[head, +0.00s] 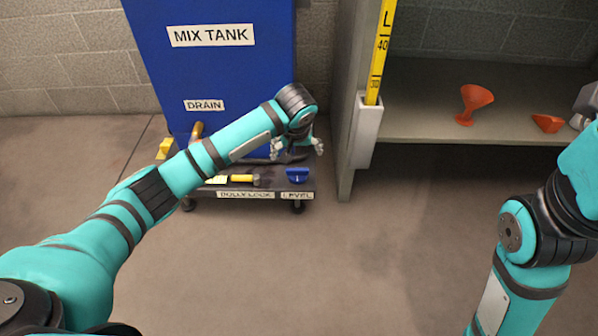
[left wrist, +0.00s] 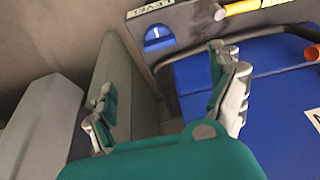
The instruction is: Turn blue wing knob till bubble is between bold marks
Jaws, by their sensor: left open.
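The blue wing knob (head: 297,175) sits on the dolly ledge above the LEVEL label (head: 297,195). In the left wrist view the knob (left wrist: 157,37) shows a white line on its face. My left gripper (head: 298,146) is open and empty, above the knob and apart from it. In the left wrist view its two fingers (left wrist: 165,95) are spread wide, with the knob beyond them toward the top. I cannot make out a bubble or bold marks in either view.
The blue mix tank (head: 215,75) stands behind the ledge. A yellow handle (head: 243,178) lies left of the knob near the DOLLY LOCK label (head: 245,195). A grey shelf unit (head: 344,150) rises just right, holding an orange funnel (head: 474,100). The floor in front is clear.

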